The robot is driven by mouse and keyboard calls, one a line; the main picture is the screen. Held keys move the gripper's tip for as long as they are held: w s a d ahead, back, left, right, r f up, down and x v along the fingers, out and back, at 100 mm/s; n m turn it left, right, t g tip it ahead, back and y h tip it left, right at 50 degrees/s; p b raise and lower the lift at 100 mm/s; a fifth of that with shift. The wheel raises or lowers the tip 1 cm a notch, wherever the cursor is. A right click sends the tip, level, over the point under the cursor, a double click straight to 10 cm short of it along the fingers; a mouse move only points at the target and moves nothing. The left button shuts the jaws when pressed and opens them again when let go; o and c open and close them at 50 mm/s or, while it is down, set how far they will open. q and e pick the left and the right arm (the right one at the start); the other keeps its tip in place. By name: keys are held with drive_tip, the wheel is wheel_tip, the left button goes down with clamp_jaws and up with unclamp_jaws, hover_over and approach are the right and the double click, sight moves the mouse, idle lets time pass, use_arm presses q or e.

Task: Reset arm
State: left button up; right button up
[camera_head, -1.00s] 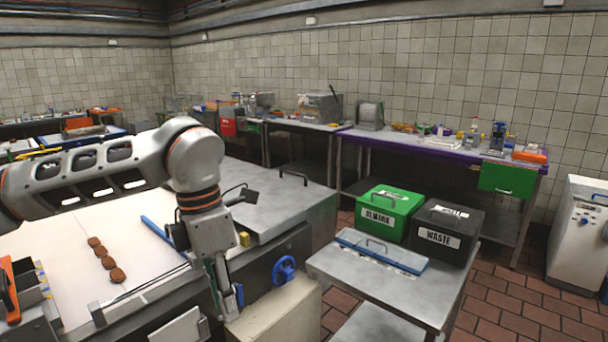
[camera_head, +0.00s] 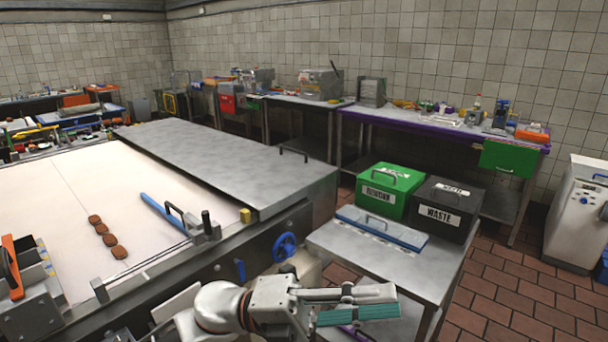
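My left arm enters at the bottom of the head view, and my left gripper (camera_head: 392,301) points right, in front of the small metal table. Its upper finger is pale grey. A teal ribbed strip (camera_head: 358,315) shows just under that finger; I cannot tell whether it is part of the gripper or a separate thing. The finger gap is not clear, so I cannot tell if it is open or shut. My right gripper is not in view.
A white conveyor belt (camera_head: 60,205) with several brown biscuits (camera_head: 103,229) and a blue bar (camera_head: 163,214) lies left.

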use_arm(q)
drive_tip(key=w+a+f+n+t+y, duration=0.1)
drive_tip(key=w+a+f+n+t, duration=0.3)
drive_tip(key=n+t, duration=0.45)
drive_tip(key=w+a+f+n+t, duration=0.3)
drive_tip(key=w+n+t, duration=0.2)
drive_tip(key=n+t, duration=0.35)
drive_tip(key=w+a+f+n+t+y, duration=0.2)
drive_tip(key=a+f+n+t+y, duration=0.2)
drive_tip(key=a+f+n+y, duration=0.75)
drive_tip(key=s+a+f+n+g+y, duration=0.2)
drive_tip(key=s+f, duration=0.3)
drive_tip(key=f, duration=0.4)
drive_tip(key=s+a+f+n+g+y, duration=0.2)
drive_tip(key=s+a+f, duration=0.3)
drive_tip(key=f, duration=0.4)
drive_tip(key=s+a+f+n+g+y, duration=0.2)
drive_tip(key=s+a+f+n, duration=0.1)
drive_tip(key=f, duration=0.5)
drive_tip(key=shift+s+a+f, duration=0.4)
drive_tip(key=shift+s+a, duration=0.35)
drive_tip(key=shift+s, duration=0.4)
